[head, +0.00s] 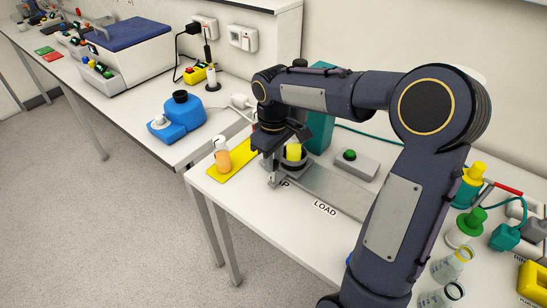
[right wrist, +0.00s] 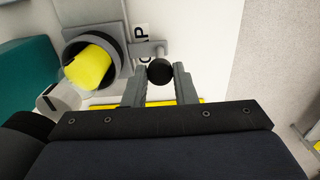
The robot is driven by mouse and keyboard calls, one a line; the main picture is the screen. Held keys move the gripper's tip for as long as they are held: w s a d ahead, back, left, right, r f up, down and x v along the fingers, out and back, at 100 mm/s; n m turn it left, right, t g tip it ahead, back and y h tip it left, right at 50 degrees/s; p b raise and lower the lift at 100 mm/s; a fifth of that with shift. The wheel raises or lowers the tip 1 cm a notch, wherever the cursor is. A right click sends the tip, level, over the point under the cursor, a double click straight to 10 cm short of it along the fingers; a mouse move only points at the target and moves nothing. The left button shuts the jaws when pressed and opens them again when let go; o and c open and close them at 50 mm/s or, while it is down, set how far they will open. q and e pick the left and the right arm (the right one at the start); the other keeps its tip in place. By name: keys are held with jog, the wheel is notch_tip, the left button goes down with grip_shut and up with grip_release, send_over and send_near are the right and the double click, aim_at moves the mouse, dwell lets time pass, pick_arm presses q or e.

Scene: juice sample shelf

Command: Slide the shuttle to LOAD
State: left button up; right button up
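The shuttle is a dark round cup (head: 293,163) with a yellow piece (head: 294,152) inside, at the left end of the grey rail (head: 330,187). It stands by the label ending in "AP", away from the LOAD label (head: 325,208). The cup also shows in the right wrist view (right wrist: 67,52), with a grey bracket (right wrist: 148,49) beside it. My right gripper (head: 272,180) is at the shuttle's near side. In the right wrist view its fingers (right wrist: 160,78) sit on both sides of a black knob (right wrist: 160,70) and appear to touch it. My left gripper is out of view.
A teal block (head: 320,130) stands behind the shuttle. A grey box with a green button (head: 350,155) is behind the rail. A bottle with orange liquid (head: 222,158) stands on a yellow mat (head: 240,157) at left. Flasks (head: 450,265) are at right. The rail towards LOAD looks clear.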

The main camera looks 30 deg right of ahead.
grip_shut()
jog(key=s+d, duration=0.3)
jog(key=s, duration=0.4)
jog(key=s+d+b, duration=0.1)
jog(key=s+d, duration=0.1)
jog(key=s, duration=0.4)
jog(key=shift+s+d, duration=0.4)
jog(key=shift+r, duration=0.1)
jog(key=o, duration=0.7)
grip_release()
jog(key=shift+c, duration=0.2)
notch_tip(320, 180, up, 8)
